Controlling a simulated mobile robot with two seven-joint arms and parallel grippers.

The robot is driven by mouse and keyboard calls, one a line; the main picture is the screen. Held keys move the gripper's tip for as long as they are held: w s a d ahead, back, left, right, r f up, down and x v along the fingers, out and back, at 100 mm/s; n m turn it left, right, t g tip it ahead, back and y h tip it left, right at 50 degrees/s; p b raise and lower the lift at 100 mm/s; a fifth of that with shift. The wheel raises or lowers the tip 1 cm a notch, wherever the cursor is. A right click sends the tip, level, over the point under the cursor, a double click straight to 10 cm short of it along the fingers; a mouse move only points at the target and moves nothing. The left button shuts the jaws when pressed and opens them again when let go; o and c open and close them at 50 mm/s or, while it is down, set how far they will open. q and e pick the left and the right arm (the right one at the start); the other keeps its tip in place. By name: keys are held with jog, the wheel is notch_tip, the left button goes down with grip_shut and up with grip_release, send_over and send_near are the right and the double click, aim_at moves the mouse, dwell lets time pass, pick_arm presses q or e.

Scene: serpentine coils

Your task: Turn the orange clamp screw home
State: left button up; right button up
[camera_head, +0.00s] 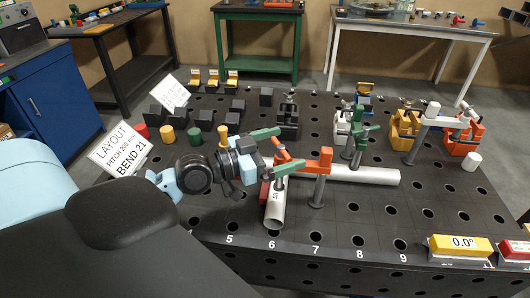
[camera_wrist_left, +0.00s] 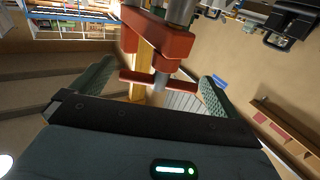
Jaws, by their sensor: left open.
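The orange clamp (camera_head: 325,157) stands on a grey post on the perforated table, its arm reaching left over a pipe (camera_head: 275,206). Its screw end with a red-orange cross-bar (camera_wrist_left: 135,77) shows in the left wrist view, the bar lying crosswise between my finger pads. My left gripper (camera_head: 277,151) is open, with one green finger on each side of the clamp's screw end. It also shows in the wrist view (camera_wrist_left: 155,90), with gaps between bar and pads. In the head view the gripper partly hides the screw. My right gripper is not in view.
A second pipe (camera_head: 365,175) runs right from the clamp. Red, yellow and green cylinders (camera_head: 167,134) stand left. An angle display (camera_head: 461,245) is at the front right.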

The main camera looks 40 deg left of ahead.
pick_arm(q)
jog(key=b+v, duration=0.1)
jog(key=v, duration=0.4)
jog(key=shift+s+a+b, duration=0.2)
jog(key=shift+s+b, duration=0.1)
jog(key=shift+s, duration=0.05)
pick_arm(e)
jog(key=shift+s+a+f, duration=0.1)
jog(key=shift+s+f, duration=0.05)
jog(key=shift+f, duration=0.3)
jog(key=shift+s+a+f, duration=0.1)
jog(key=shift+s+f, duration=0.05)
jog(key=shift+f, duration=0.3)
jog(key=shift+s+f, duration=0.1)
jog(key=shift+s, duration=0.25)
